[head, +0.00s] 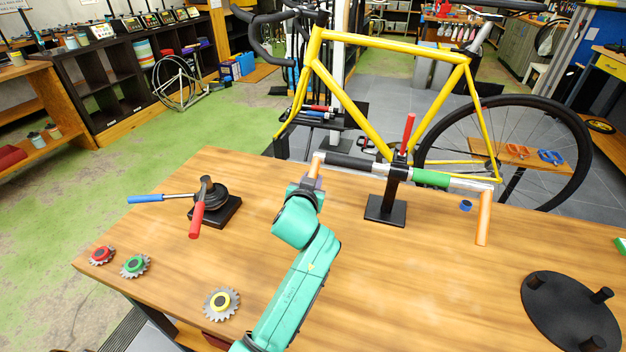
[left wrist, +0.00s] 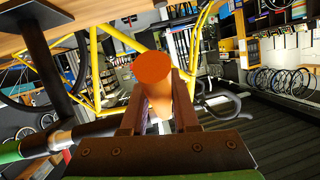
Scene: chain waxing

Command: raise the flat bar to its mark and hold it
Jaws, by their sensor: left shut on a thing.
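The bar (head: 345,162) has black, silver and green sections and lies across a black stand (head: 386,210) on the table. An orange handle hangs at each end, the left handle (head: 314,167) and the right handle (head: 484,218). A red lever (head: 408,132) rises at the stand. My left gripper (head: 309,184) is shut on the left handle; in the left wrist view the handle's round orange end (left wrist: 152,68) shows between the two fingers (left wrist: 158,112). I cannot make out a mark. My right gripper is not in view.
A black-based tool with blue and red handles (head: 205,195), several small gears (head: 221,304) and a round black plate with pegs (head: 570,315) stand on the wooden table (head: 430,290). A small blue cap (head: 466,205) lies near the bar. A yellow bicycle frame (head: 385,42) stands behind.

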